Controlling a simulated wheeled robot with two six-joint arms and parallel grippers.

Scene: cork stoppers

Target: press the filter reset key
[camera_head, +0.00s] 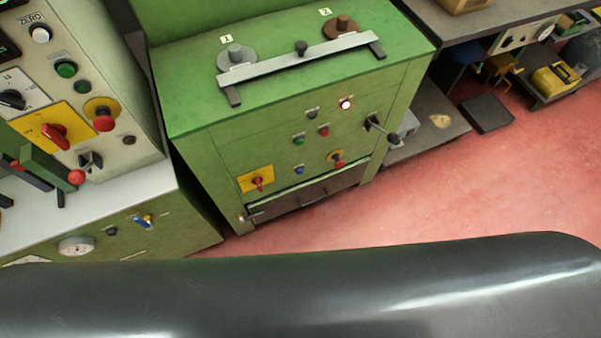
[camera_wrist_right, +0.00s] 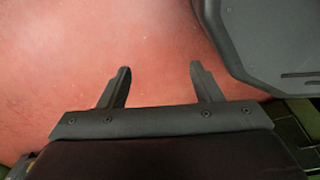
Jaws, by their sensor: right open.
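The filter reset key cannot be picked out for sure, because the labels are too small to read. The green cabinet's front carries a blue button (camera_head: 299,170), a green button (camera_head: 299,141), a red button (camera_head: 324,131), a dark button (camera_head: 312,114) and a lit white-and-red lamp (camera_head: 346,104). My right gripper (camera_wrist_right: 160,67) is open and empty in the right wrist view, with bare red floor beyond its fingers. It does not show in the head view. My left gripper is in no view.
A pale control panel (camera_head: 125,75) stands left. Red floor (camera_head: 480,190) is open at right.

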